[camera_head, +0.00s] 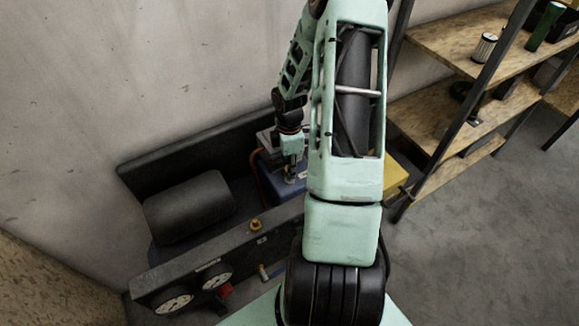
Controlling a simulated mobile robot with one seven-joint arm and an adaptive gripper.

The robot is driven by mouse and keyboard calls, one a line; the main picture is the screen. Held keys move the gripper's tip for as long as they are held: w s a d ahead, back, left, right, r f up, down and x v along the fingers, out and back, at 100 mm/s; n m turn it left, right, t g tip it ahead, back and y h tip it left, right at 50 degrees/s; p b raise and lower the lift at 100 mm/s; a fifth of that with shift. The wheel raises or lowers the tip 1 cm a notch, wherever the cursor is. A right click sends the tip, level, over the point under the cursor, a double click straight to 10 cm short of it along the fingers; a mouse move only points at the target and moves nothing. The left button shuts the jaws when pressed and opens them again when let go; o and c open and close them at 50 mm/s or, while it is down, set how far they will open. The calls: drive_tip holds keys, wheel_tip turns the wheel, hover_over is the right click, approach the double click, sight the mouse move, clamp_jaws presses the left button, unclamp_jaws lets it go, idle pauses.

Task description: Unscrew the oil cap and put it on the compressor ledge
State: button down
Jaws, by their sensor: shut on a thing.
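My gripper (292,170) points down at a blue block (275,183) of the compressor, between the dark tank and my arm. Its jaws are shut on a small part at the block's top, which I take to be the oil cap; the fingers largely hide it, and I cannot tell whether it is still seated. The compressor ledge (190,262) is a long dark beam along the front, with a small brass-coloured knob (256,226) standing on it.
A black cylinder (189,207) lies left of the blue block, before a dark back panel (190,152). Round gauges (172,300) and a red part (225,290) sit at the front. A wooden shelf rack (440,110) stands right. My arm hides the ledge's right end.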

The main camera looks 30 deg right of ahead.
drive_tip(key=shift+r+p, duration=0.75)
drive_tip(key=shift+r, duration=0.3)
drive_tip(key=shift+r, duration=0.15)
drive_tip(key=shift+r+p, duration=1.7)
drive_tip(key=shift+r, duration=0.15)
drive_tip(key=shift+w+a+r, duration=0.2)
drive_tip(key=shift+a+r, duration=0.05)
drive_tip(key=w+a+r+m+p, duration=0.2)
drive_tip(key=a+r+m, duration=1.2)
drive_tip(key=a, duration=0.6)
wheel_tip(320, 180, up, 3)
drive_tip(key=shift+w+f, duration=0.1)
drive_tip(key=shift+w, duration=0.05)
